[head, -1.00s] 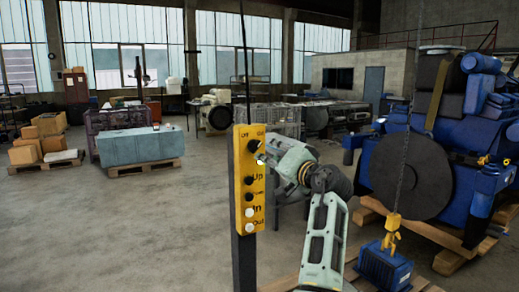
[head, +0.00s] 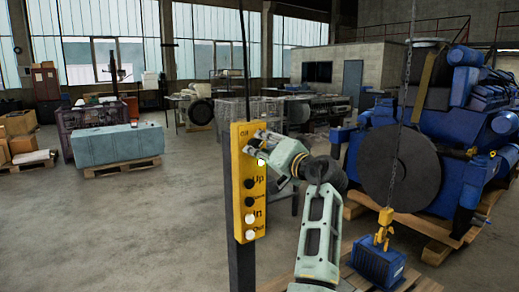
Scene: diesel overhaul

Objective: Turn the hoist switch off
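The yellow hoist control box (head: 238,190) is mounted on a dark post at the picture's centre. An "Off" label (head: 244,134) shows at its top left. Below are dark buttons by "Up" and the partly unreadable label under it, and white buttons by "In" and "Out". My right gripper is not in view.
A blue block (head: 377,264) with a yellow hook (head: 384,228) hangs or rests at the hoist chain's end, lower right. The large blue engine (head: 455,165) stands behind on wooden supports. A grey-blue crate (head: 118,145) sits on a pallet at left. Floor left of the post is clear.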

